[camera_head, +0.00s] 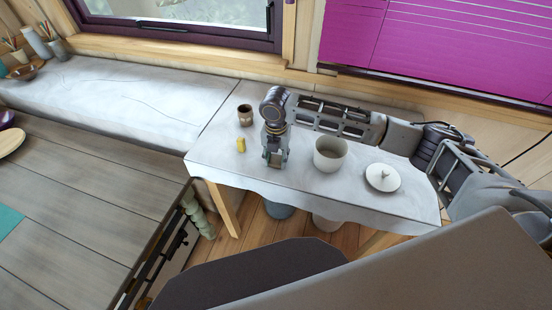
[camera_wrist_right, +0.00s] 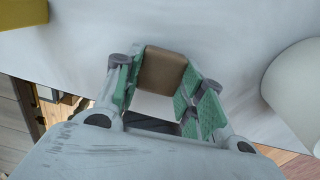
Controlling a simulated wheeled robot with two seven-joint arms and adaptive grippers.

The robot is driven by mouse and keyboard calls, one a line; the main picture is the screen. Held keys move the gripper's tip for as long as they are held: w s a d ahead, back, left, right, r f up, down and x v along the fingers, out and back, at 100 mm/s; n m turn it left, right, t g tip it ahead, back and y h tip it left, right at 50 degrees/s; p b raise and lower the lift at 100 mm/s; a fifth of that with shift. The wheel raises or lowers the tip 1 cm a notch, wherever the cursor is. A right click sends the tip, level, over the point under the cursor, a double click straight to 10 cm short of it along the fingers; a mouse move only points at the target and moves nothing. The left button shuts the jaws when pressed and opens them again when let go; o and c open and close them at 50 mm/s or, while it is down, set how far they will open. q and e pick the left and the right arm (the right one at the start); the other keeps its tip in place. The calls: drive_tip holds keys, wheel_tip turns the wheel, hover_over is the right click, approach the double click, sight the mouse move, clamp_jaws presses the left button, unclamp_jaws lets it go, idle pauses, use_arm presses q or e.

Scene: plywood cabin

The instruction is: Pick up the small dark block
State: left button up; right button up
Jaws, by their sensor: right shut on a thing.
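The small dark block (camera_wrist_right: 163,72) is brown with rounded edges and sits between the green-padded fingers of my right gripper in the right wrist view. My right gripper (camera_head: 274,159) points down at the white-covered table (camera_head: 225,165) in the head view and is shut on the block. In the head view the fingers mostly hide the block. I cannot tell whether the block touches the cloth or is just above it. My left gripper is not in view.
A white pot (camera_head: 330,155) stands close right of my right gripper, with a white lid (camera_head: 382,177) farther right. A small yellow block (camera_head: 241,145) and a dark brown cup (camera_head: 245,114) stand to its left. The table's front edge is near.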

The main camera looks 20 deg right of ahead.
sight(276, 160)
drive_tip(key=shift+r, duration=0.1)
wheel_tip(276, 160, up, 10)
drive_tip(key=shift+b, duration=0.4)
idle(0.7)
